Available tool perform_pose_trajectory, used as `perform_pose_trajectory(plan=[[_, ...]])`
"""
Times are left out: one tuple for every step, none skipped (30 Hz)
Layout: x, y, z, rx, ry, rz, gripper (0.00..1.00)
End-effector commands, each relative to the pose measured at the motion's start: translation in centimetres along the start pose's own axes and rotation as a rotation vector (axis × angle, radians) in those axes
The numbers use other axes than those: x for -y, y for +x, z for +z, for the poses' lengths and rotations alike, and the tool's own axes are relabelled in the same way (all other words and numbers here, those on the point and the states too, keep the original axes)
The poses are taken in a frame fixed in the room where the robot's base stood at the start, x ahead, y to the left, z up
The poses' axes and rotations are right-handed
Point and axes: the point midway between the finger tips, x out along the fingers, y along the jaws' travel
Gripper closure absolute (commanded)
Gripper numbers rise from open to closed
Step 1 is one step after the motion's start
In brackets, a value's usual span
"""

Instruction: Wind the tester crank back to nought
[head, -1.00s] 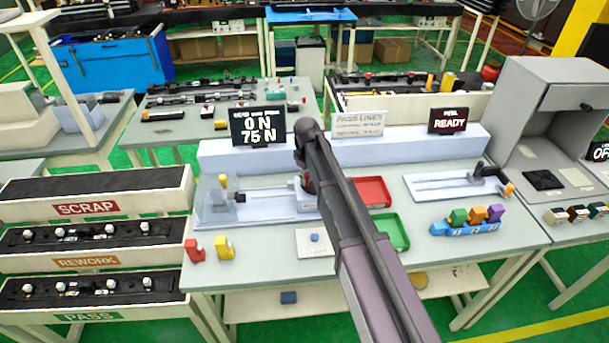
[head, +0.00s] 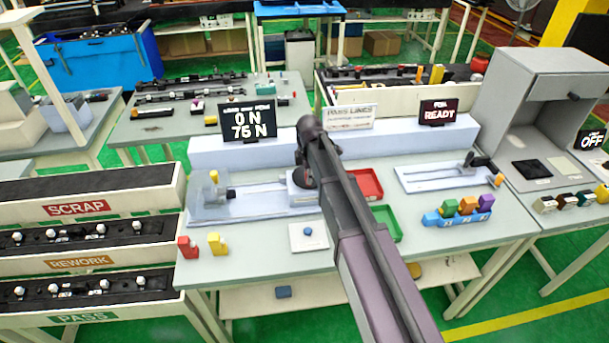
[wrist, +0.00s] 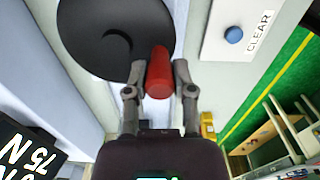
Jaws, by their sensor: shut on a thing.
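In the wrist view, a red crank handle (wrist: 158,72) stands on a black crank disc (wrist: 100,40). My gripper (wrist: 159,86) has one finger on each side of the handle and is shut on it. In the head view, the tester (head: 252,199) lies on the bench as a pale rail with a clear guard at its left end. Its crank end is mostly hidden behind my arm, and so are my fingertips. The tester display (head: 247,121) reads 0 N above 75 N.
A pad with a blue button (head: 308,231), labelled CLEAR in the wrist view, lies in front of the tester. Red (head: 367,184) and green (head: 387,222) trays sit right of my arm. Red (head: 188,247) and yellow (head: 217,244) clips stand at front left.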

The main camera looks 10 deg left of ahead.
Motion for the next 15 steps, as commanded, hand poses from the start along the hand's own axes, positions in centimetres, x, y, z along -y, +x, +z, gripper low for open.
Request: perform_pose_trajectory(plan=[[0.25, 0.03, 0.13, -0.002, -0.035, -0.004, 1.00], [0.27, 0.03, 0.21, -0.002, -0.057, -0.004, 1.00], [0.29, 0.03, 0.32, -0.002, -0.083, -0.004, 1.00], [0.30, 0.03, 0.39, -0.002, -0.102, -0.004, 1.00], [0.31, 0.03, 0.46, -0.002, -0.118, -0.004, 1.00], [0.32, 0.03, 0.55, -0.002, -0.139, -0.004, 1.00], [0.33, 0.03, 0.61, -0.002, -0.152, -0.004, 1.00], [0.34, 0.03, 0.66, -0.002, -0.165, -0.004, 1.00], [0.34, 0.03, 0.73, -0.002, -0.178, -0.004, 1.00], [0.35, 0.03, 0.77, -0.002, -0.188, -0.004, 1.00], [0.35, 0.03, 0.80, -0.002, -0.196, -0.004, 1.00], [0.35, 0.03, 0.84, -0.002, -0.204, -0.004, 1.00], [0.36, 0.03, 0.87, -0.002, -0.210, -0.004, 1.00], [0.36, 0.03, 0.89, -0.002, -0.214, -0.004, 1.00], [0.36, 0.03, 0.91, -0.001, -0.219, -0.004, 1.00]])
